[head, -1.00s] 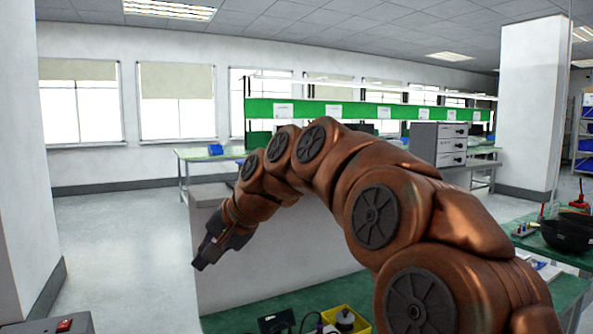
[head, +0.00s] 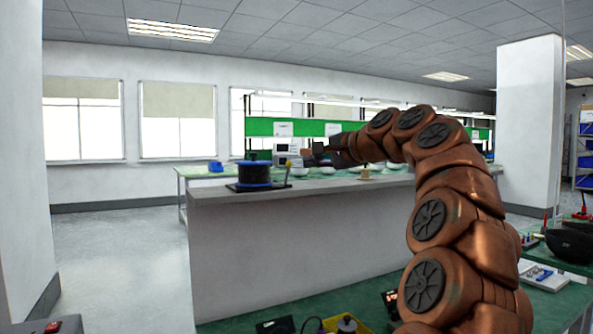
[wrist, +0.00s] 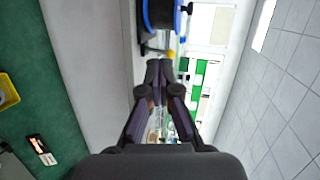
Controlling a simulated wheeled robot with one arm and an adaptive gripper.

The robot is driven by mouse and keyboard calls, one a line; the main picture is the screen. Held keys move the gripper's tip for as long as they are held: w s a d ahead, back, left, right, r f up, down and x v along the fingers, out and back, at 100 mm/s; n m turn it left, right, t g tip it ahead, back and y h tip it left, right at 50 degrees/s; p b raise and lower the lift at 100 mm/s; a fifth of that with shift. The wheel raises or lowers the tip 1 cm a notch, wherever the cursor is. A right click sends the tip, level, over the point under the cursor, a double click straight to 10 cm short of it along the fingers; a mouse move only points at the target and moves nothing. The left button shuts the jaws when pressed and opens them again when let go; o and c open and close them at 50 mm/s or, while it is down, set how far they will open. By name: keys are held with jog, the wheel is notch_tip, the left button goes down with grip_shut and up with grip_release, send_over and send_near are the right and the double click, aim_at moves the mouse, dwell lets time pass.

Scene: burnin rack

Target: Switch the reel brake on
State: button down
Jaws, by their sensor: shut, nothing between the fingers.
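A black reel with a blue rim (head: 254,174) stands on a dark base on the grey counter (head: 330,188). A short lever with a yellow knob (head: 289,164) rises at the right side of that base; it looks like the brake lever. My gripper (head: 304,158) is shut and empty, just right of the knob, at about its height. In the wrist view the gripper tips (wrist: 160,65) point toward the yellow knob (wrist: 171,54), with the reel (wrist: 161,14) beyond it. I cannot tell whether tips and knob touch.
A small light stand (head: 365,174) is on the counter behind my arm. A green bench (head: 470,300) with a yellow bin (head: 362,327) lies below in front. A grey box with a red switch (head: 67,326) is at the lower left. A white pillar (head: 531,120) stands right.

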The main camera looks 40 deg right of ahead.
aim_at(290, 162)
jog(key=shift+m+t+h, duration=0.4)
jog(key=shift+m+h, duration=0.2)
jog(key=shift+h, duration=0.1)
jog(key=s+d, duration=0.1)
jog(key=d, duration=0.1)
jog(key=s+d+r, duration=0.1)
jog(key=d, duration=0.1)
jog(key=shift+s+r, duration=0.1)
jog(key=shift+r, duration=0.05)
jog(key=shift+x, duration=7)
jog(key=shift+a+r, duration=0.1)
jog(key=shift+a, duration=0.05)
jog(key=shift+r+p, duration=0.15)
jog(key=shift+p, duration=0.95)
